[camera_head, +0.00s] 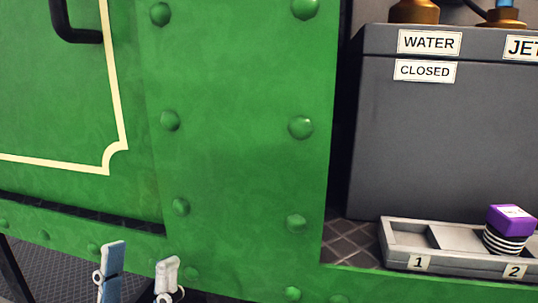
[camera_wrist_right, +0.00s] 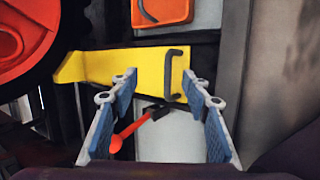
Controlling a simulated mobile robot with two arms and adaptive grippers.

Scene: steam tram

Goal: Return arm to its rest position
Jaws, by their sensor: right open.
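My left gripper (camera_head: 140,256) shows at the bottom left of the head view, in front of the lower edge of the green metal side. Its two fingers stand apart with nothing seen between them. My right gripper (camera_wrist_right: 160,76) shows only in its wrist view. Its blue-padded fingers are spread wide and no thing is held between them. Beyond them are a yellow panel (camera_wrist_right: 108,66) with a dark handle (camera_wrist_right: 173,75) and a lever with a red knob (camera_wrist_right: 133,129). The right arm does not show in the head view.
A green riveted wall (camera_head: 235,140) fills much of the head view. At right, a grey box (camera_head: 440,130) bears WATER and CLOSED labels. Below it, a numbered tray (camera_head: 395,237) holds a purple-topped piece (camera_head: 511,220). A red wheel (camera_wrist_right: 20,35) and an orange panel (camera_wrist_right: 176,10) show in the wrist view.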

